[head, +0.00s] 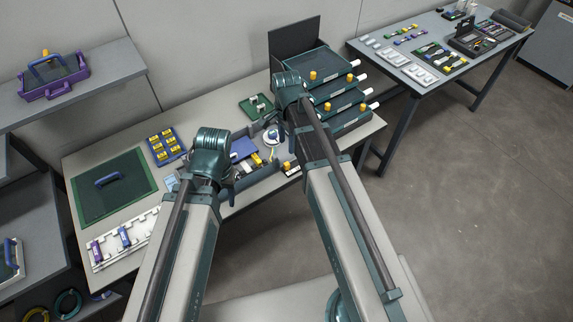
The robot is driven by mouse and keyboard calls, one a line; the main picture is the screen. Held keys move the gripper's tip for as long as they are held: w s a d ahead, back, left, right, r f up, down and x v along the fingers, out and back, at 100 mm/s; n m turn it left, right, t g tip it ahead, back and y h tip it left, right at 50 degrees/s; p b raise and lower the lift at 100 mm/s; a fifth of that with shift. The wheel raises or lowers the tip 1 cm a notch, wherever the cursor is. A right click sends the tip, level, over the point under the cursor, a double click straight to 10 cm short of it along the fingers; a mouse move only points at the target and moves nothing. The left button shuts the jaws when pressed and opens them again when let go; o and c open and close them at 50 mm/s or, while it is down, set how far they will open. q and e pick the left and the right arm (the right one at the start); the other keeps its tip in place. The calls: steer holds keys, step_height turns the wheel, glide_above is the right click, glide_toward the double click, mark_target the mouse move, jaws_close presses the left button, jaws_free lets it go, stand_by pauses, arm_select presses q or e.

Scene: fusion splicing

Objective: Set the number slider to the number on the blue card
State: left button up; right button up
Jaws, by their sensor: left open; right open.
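A blue flat piece (243,149), which may be the blue card, lies on the table between my two arms; no number on it is readable. A small dark block with a yellow knob and white strip (290,168) sits near the table's front edge and may be the number slider; its setting is too small to read. My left gripper (228,188) is over the table's front, left of these pieces, and open; its fingers are mostly hidden. My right gripper (284,118) is above and behind them, before the drawer stack, open and partly hidden by its own arm. Neither visibly holds anything.
A drawer stack (335,92) with yellow and white knobs stands at the right. A blue tray of yellow parts (165,146), a green mat (92,205) and a white rack (110,252) lie left. A second table (390,76) stands beyond, a shelf (110,72) upper left.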

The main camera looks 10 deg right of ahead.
mark_target(287, 164)
step_height(287, 164, down, 11)
steer(key=b, duration=0.9)
steer(key=shift+r+b, duration=0.1)
steer(key=shift+b, duration=0.25)
steer(key=shift+r, duration=0.1)
jaws_close()
stand_by(0.5)
